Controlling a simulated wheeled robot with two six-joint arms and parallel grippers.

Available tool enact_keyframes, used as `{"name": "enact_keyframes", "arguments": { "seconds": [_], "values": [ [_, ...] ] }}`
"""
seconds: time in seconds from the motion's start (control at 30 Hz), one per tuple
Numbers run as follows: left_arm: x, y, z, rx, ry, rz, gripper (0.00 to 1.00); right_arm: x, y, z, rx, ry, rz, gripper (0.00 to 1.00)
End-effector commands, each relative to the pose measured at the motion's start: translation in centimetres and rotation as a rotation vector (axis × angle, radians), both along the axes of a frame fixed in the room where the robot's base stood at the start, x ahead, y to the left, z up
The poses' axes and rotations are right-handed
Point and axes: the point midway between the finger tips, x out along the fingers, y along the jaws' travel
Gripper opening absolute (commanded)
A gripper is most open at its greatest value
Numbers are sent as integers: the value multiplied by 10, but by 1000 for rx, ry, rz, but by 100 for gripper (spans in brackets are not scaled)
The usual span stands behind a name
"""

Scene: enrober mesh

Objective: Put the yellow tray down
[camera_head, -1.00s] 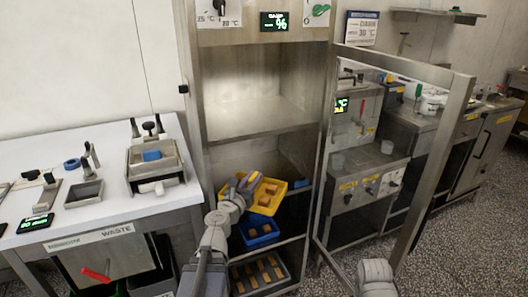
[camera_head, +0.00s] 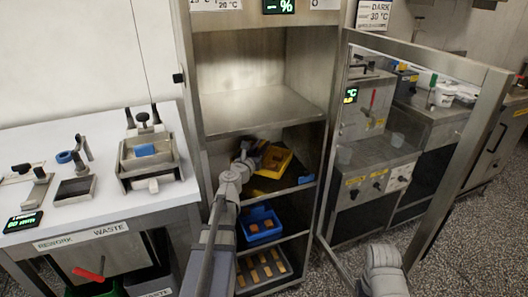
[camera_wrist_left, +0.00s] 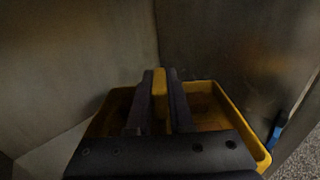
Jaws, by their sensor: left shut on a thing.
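The yellow tray (camera_head: 282,176) is inside the tall steel cabinet, in the shaded bay below the large upper shelf. My left gripper (camera_head: 257,152) reaches in from the front and is shut on the tray's rim. In the left wrist view the yellow tray (camera_wrist_left: 232,100) spreads out beyond the fingers, and its rim lies between the two dark fingertips (camera_wrist_left: 159,82). Brown pieces show dimly in the tray. I cannot tell whether its underside touches the shelf below. My right gripper is not in view.
A blue tray (camera_head: 248,237) with brown pieces sits on the shelf below, and another tray (camera_head: 247,285) of brown pieces sits lowest. The cabinet's glazed door (camera_head: 462,170) stands open at the right. The upper shelf (camera_head: 255,110) is empty. A white worktable (camera_head: 100,205) stands left.

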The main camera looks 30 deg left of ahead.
Motion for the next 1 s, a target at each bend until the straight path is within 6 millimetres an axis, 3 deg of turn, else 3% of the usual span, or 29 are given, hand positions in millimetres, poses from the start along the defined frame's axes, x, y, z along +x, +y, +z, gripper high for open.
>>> {"name": "enact_keyframes", "arguments": {
  "seconds": [0.17, 0.43, 0.87, 0.9, 1.0],
  "values": [
    [11, 7, 0, -1, 0, 2, 0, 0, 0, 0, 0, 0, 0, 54],
    [6, 9, -37, 0, 0, 7, 0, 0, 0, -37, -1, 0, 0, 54],
    [6, 10, -39, 0, 0, 7, 0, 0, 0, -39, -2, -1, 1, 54],
    [6, 10, -39, 0, 0, 7, 22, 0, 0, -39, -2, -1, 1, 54],
    [6, 10, -38, 0, 0, 7, 33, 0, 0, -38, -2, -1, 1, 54]
  ]
}}
